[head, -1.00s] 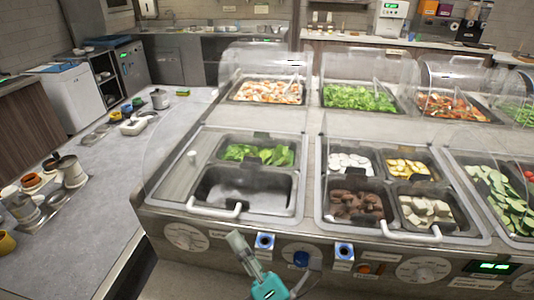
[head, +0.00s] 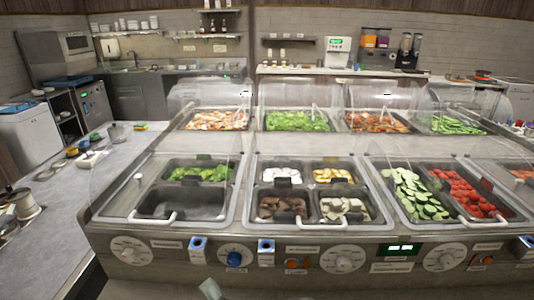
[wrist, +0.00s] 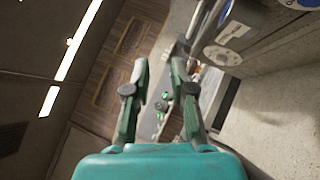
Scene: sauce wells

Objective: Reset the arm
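My gripper (wrist: 161,72) shows in the wrist view with its two green and grey fingers apart. Nothing is between the fingertips, so it is open and empty. In the head view only a small pale tip of my arm shows at the bottom edge, in front of the counter's control panel; the rest is out of frame. The wrist view is tilted and looks past the fingers at wood panelling, ceiling lights and the side of a counter.
The food counter (head: 150,249) fills the middle of the head view, with clear hoods, handles and knobs. Its wells hold greens, mushrooms, cucumber and tomato; the front-left well (head: 182,204) looks empty. A grey worktop (head: 75,215) with cups and pots stands at the left.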

